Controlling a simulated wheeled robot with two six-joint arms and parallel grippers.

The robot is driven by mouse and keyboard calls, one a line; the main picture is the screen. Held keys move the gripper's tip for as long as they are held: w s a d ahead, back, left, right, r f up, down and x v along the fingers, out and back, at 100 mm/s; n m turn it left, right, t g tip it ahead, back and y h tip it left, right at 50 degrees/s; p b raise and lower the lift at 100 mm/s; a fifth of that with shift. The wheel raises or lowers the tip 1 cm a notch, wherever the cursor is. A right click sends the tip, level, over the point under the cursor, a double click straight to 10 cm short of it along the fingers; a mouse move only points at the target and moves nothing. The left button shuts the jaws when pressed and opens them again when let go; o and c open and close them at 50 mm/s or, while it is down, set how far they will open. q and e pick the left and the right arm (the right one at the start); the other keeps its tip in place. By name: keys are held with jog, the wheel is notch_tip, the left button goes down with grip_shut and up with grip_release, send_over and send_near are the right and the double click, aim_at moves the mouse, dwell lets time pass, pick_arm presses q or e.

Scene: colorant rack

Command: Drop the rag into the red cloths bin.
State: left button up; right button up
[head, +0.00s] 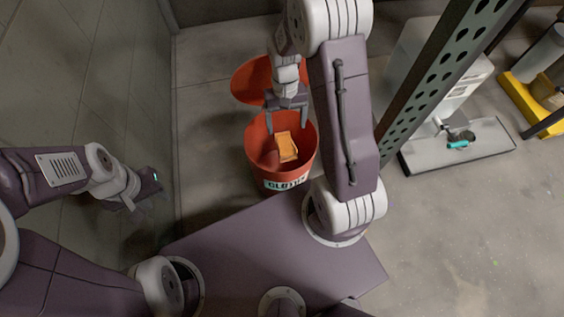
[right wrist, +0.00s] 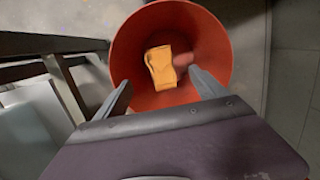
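The red cloths bin (head: 262,168) stands open on the floor in front of my base, with a white label on its front. The orange rag (head: 287,147) lies inside the bin; it also shows in the right wrist view (right wrist: 160,68), down in the bin (right wrist: 216,50). My right gripper (head: 286,128) is over the far side of the bin's mouth. Its fingers (right wrist: 161,93) are spread apart with nothing between them, and the rag is below them. My left gripper (head: 150,202) is off to the left, away from the bin; its opening is hard to make out.
A round red lid (head: 250,80) is behind the bin. A dark perforated rack post (head: 440,80) rises to the right of my right arm. A grey platform (head: 470,148) with a teal-handled item (head: 459,144) lies beyond it. A yellow container (head: 535,103) stands far right.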

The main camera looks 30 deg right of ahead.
notch_tip(320, 180, up, 9)
jog(key=w+p, duration=0.1)
jog(key=p, duration=0.5)
jog(key=shift+w+d, duration=0.15)
